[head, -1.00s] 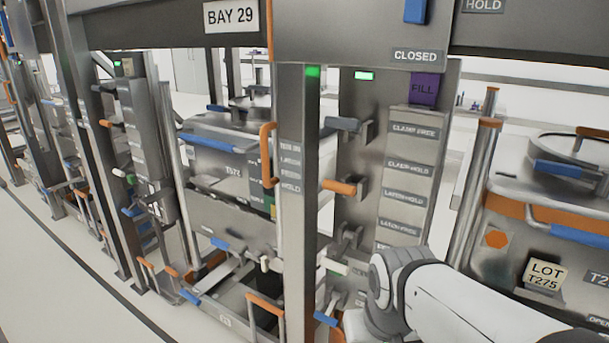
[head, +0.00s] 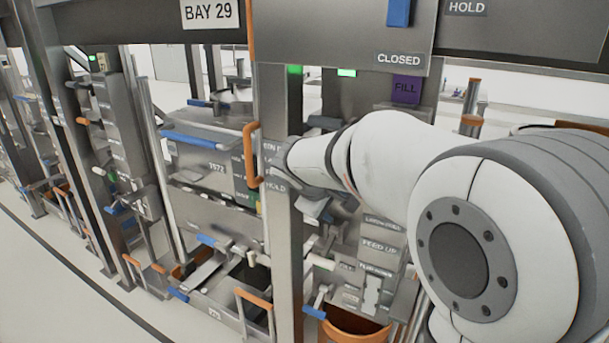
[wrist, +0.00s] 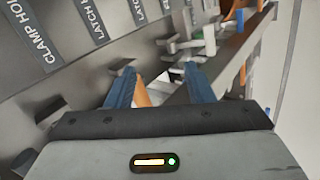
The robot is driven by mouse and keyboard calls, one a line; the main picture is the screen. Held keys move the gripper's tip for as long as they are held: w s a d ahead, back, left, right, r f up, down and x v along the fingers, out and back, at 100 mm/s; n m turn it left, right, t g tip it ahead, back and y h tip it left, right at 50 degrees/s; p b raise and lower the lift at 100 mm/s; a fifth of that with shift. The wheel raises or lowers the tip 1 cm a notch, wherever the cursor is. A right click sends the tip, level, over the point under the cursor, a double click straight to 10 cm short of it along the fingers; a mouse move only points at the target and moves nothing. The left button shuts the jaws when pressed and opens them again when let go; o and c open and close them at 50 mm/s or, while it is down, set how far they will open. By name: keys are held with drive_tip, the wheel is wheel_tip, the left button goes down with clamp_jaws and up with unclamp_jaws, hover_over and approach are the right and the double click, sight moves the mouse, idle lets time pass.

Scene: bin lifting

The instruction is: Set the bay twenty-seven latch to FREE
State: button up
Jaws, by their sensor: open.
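My gripper (wrist: 160,73) shows in the wrist view with two blue fingers apart. An orange handle (wrist: 142,92) shows between them, close to the left finger; I cannot tell if they touch. Beside it is a grey label panel, with a CLAMP HOLD label (wrist: 40,42) and two labels starting with LATCH (wrist: 90,18). Further grey and white levers (wrist: 180,45) stand beyond the fingertips. No bay twenty-seven sign is readable. In the head view my arm covers most of the panel and its levers, and I cannot make out the fingers there.
A BAY 29 sign (head: 209,13) hangs at the upper left. A steel post (head: 281,240) with an orange handle (head: 251,155) stands close to my arm. A bin (head: 205,150) with a blue handle sits left of it. An orange container (head: 350,325) is below. Open floor lies at the left.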

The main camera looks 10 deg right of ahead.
drive_tip(key=w+a+r+n+t, duration=0.2)
drive_tip(key=w+a, duration=0.1)
drive_tip(key=w, duration=0.4)
drive_tip(key=shift+n+h, duration=0.3)
drive_tip(key=p+x, duration=0.1)
drive_tip(key=x, duration=0.6)
drive_tip(key=shift+w, duration=0.25)
clamp_jaws()
